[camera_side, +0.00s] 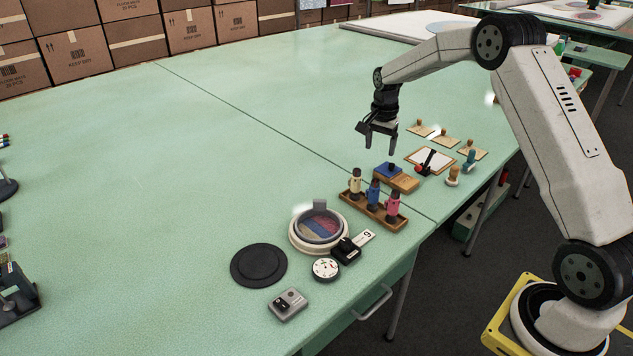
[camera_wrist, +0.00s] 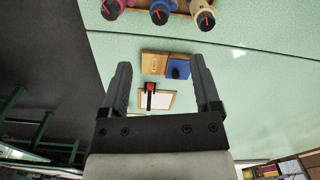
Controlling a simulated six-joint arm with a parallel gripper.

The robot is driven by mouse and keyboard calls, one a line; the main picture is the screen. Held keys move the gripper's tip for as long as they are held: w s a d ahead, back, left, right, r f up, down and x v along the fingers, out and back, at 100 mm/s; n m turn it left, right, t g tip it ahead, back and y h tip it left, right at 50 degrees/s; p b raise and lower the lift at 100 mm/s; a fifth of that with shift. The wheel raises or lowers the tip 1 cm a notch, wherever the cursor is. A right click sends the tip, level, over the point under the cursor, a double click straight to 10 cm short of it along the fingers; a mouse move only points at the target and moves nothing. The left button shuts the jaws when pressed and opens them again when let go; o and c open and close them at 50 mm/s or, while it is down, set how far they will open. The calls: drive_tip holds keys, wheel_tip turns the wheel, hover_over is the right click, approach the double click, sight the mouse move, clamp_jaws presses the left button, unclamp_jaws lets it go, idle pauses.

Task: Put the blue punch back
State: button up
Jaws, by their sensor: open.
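The blue punch (camera_side: 374,193) appears to be the blue-bodied tool standing upright in a wooden rack (camera_side: 370,210), between a cream one (camera_side: 355,182) and a pink one (camera_side: 393,206). In the wrist view the blue tool (camera_wrist: 159,12) is at the top edge, partly cut off. My gripper (camera_side: 377,143) is open and empty, above the table beyond the rack. In the wrist view my open jaws (camera_wrist: 160,62) frame a blue-and-tan box pair from above, with nothing held between them.
A blue pad (camera_side: 384,172) with a tan block, a framed white board (camera_side: 435,164) with a red-and-black tool, wooden stamps and two small upright pieces lie right of the rack. A round bowl (camera_side: 319,230), black disc (camera_side: 258,265) and gauge (camera_side: 326,269) lie nearer.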

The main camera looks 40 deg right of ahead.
idle(0.4)
drive_tip(key=s+a+r+n+t, duration=0.1)
drive_tip(key=s+a+n, duration=0.3)
drive_tip(key=a, duration=0.2)
drive_tip(key=s+a+r+n, duration=0.1)
drive_tip(key=s+a+n, duration=0.25)
drive_tip(key=a, duration=0.35)
drive_tip(key=s+a+n, duration=0.4)
drive_tip(key=s, duration=0.3)
drive_tip(key=s+a+f+n+t, duration=0.1)
drive_tip(key=s+a+n, duration=0.2)
drive_tip(key=s, duration=0.5)
drive_tip(key=shift+s+a+n+t, duration=0.2)
drive_tip(key=shift+a+n+t, duration=0.15)
drive_tip(key=shift+a, duration=0.45)
drive_tip(key=shift+f, duration=0.1)
